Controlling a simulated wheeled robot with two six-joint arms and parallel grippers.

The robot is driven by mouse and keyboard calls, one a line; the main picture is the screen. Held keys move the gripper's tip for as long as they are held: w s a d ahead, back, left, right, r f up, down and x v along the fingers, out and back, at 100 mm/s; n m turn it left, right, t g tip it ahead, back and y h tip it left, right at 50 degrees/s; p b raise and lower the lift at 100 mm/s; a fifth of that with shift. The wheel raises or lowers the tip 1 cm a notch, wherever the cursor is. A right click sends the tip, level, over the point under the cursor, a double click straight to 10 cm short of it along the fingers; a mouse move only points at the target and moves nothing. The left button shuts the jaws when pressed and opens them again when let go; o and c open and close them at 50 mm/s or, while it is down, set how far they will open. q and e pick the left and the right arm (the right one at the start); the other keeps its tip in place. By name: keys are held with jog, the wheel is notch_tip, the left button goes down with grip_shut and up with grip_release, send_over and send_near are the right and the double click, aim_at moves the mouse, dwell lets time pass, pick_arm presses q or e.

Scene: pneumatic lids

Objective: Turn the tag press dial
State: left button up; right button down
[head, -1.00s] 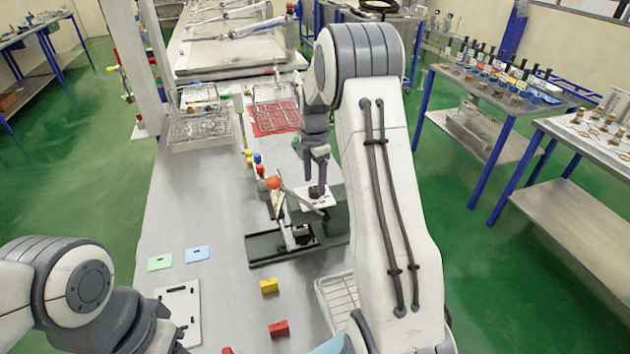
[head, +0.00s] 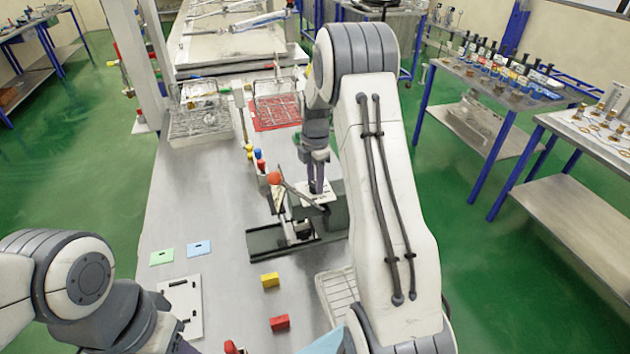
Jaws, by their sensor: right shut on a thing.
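The tag press (head: 265,240) stands on the bench, with a dark base and a lever ending in a red ball (head: 274,178). A small pale plate (head: 325,197) sits at the top of the press under my right gripper. My right gripper (head: 317,189) points down and its fingers are shut on the dial on that plate. The dial is mostly hidden between the fingers, so its setting cannot be read. My left arm shows at the lower left, but its fingers are not visible.
Wire baskets (head: 200,120) and a red mat (head: 276,112) lie farther back. Green (head: 161,257) and blue (head: 199,248) cards, a white plate (head: 183,300), a yellow block (head: 270,280) and a red block (head: 279,323) lie nearer. The bench's left side is mostly clear.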

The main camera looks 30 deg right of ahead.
jog(key=m, duration=0.8)
jog(key=shift+b, duration=0.3)
jog(key=m, duration=0.9)
jog(key=shift+r, duration=0.1)
jog(key=shift+m, duration=0.4)
jog(key=shift+c, duration=2.3)
grip_release()
